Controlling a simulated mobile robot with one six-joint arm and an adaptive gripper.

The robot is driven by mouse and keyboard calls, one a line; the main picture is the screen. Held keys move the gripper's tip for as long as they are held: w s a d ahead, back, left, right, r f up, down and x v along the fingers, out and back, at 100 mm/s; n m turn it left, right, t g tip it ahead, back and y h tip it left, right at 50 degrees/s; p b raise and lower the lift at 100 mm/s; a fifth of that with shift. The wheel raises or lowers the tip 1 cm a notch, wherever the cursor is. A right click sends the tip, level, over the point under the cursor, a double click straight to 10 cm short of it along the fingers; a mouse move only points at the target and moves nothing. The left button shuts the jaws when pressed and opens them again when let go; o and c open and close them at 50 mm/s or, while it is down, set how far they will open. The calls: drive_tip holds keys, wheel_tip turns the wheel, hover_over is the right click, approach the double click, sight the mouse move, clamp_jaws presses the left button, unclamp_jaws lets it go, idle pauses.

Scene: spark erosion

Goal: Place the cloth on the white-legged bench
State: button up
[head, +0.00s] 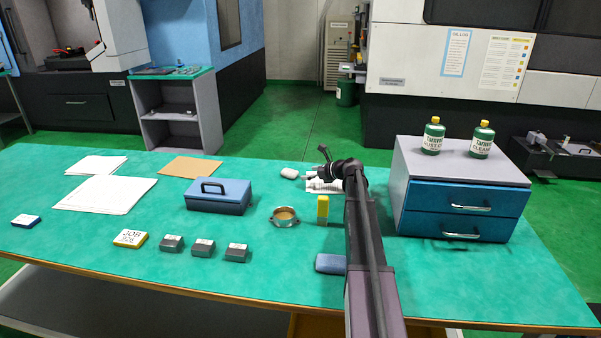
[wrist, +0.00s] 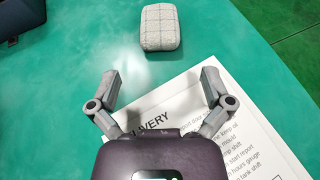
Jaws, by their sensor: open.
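A folded pale grey checked cloth (wrist: 160,28) lies on the teal bench top (wrist: 60,90) in the wrist view. In the head view it appears as a small pale bundle (head: 290,173) near the far edge of the teal-topped bench (head: 120,220). My gripper (wrist: 160,76) is open and empty, its two fingers spread wide, with the cloth just beyond the fingertips. In the head view my gripper (head: 313,172) is partly hidden by its own wrist. White legs cannot be made out clearly on any bench.
A printed delivery sheet (wrist: 200,120) lies under my gripper. Close by stand a metal ring part (head: 285,222), a yellow-topped block (head: 322,210) and a blue toolbox (head: 218,198). A drawer unit (head: 462,180) with two green bottles stands right. A blue pad (head: 330,263) lies near the front.

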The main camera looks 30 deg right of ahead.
drive_tip(key=p+v, duration=0.2)
drive_tip(key=v, duration=0.5)
drive_tip(key=shift+s+d, duration=0.1)
idle(0.5)
